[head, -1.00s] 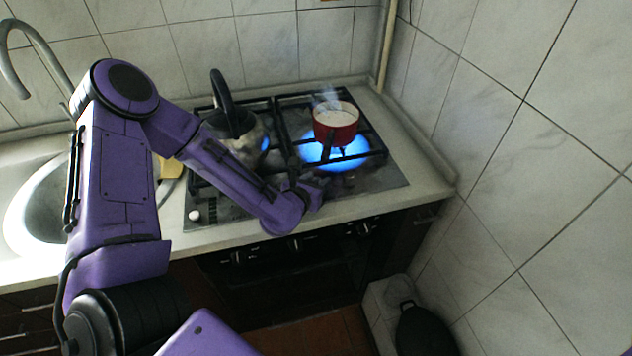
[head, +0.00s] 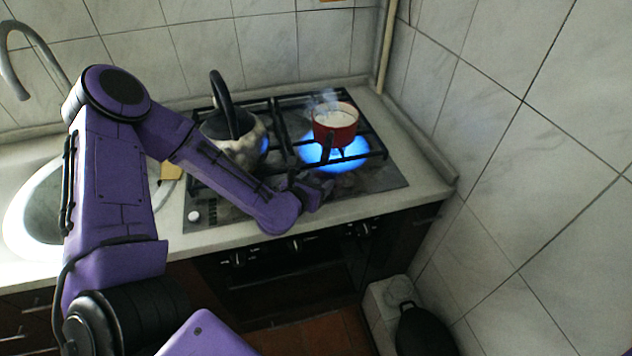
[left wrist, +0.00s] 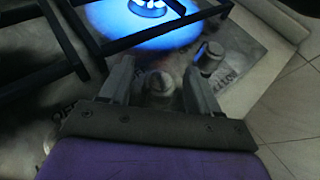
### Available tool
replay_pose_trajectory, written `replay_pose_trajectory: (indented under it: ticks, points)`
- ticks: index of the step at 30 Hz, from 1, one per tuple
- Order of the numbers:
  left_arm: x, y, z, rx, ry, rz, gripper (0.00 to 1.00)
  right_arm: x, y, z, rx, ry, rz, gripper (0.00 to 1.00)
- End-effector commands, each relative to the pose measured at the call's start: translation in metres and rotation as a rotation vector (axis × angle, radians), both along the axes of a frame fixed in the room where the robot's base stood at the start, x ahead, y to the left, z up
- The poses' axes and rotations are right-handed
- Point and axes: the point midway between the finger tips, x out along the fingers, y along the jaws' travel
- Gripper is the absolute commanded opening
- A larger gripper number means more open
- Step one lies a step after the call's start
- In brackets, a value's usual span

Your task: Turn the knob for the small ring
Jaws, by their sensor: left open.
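In the left wrist view, a round, pale-topped knob (left wrist: 158,84) on the hob's top plate is between the open fingers of my left gripper (left wrist: 160,82). I cannot tell whether the fingers touch it. In the head view my left gripper (head: 318,190) is low over the hob's front edge and hides the knobs there. Blue flame (head: 352,157) burns under the red pot (head: 336,122). Which ring is the small one I cannot tell. My right gripper is out of view.
A kettle (head: 242,148) with a tall dark handle stands on the left of the hob, behind my left arm. Steam rises from the red pot. A white knob (head: 194,216) sits at the hob's front left. A tiled wall (head: 530,190) bounds the right side.

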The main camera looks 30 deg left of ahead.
Motion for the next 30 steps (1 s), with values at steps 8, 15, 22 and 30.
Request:
replay_pose_trajectory:
  ticks: [8,15,22,30]
  points:
    - [-0.039,-0.005,0.018,-0.003,-0.002,0.002,0.62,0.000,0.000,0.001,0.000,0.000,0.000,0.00]
    - [-0.078,-0.011,0.040,-0.001,0.005,-0.001,0.62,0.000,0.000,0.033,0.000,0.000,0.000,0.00]
    - [-0.093,-0.013,0.043,-0.001,0.003,0.000,0.62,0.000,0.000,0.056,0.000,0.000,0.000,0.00]
    - [-0.095,-0.013,0.040,0.000,-0.001,0.000,0.62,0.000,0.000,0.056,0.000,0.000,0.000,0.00]
